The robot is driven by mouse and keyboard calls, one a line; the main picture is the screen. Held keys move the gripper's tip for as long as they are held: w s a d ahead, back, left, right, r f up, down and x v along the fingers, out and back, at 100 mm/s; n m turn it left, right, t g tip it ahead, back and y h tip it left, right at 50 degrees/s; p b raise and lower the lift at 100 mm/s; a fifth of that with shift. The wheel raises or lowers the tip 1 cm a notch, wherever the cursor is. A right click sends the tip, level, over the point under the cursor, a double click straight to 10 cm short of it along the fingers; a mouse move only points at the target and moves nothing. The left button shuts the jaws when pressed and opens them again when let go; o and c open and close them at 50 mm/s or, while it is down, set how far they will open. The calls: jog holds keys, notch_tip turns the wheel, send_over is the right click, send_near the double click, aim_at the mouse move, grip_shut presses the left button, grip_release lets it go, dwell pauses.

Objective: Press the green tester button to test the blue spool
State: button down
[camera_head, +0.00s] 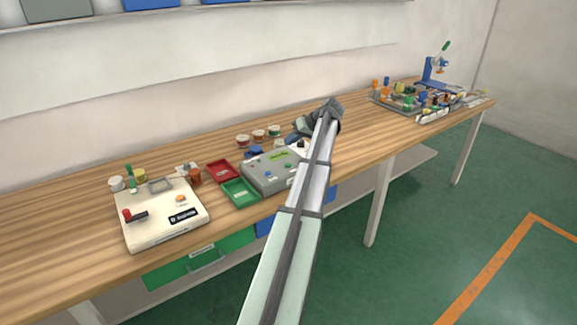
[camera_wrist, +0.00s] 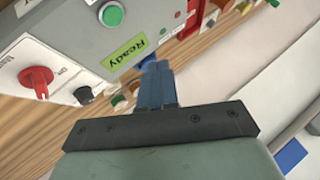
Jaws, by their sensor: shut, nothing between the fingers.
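The grey tester box (camera_head: 262,178) stands on the bench in the head view, with a green display (camera_head: 279,156) on top. In the wrist view the grey box (camera_wrist: 75,30) fills the upper left, showing its round green button (camera_wrist: 111,14) and a green "Ready" display (camera_wrist: 123,52). My gripper (camera_head: 291,139) is over the box's far side in the head view. Its blue fingers (camera_wrist: 157,66) are shut and empty, pointing near the display's edge, apart from the green button. A small blue item (camera_head: 254,152) lies behind the box; I cannot tell if it is the blue spool.
A red tray (camera_head: 222,170) and a green tray (camera_head: 240,193) sit left of the box. Several spools (camera_head: 259,135) stand behind it. A white device (camera_head: 160,225) is at left. A red knob (camera_wrist: 37,78) and black knob (camera_wrist: 84,95) show near my fingers.

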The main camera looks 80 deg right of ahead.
aim_at(291, 165)
jog(key=shift+f, duration=3.55)
jog(key=shift+f, duration=0.1)
jog(key=shift+f, duration=0.3)
jog(key=shift+f, duration=0.4)
jog(key=shift+r, duration=0.8)
jog(key=shift+r, duration=0.15)
jog(key=shift+r, duration=2.4)
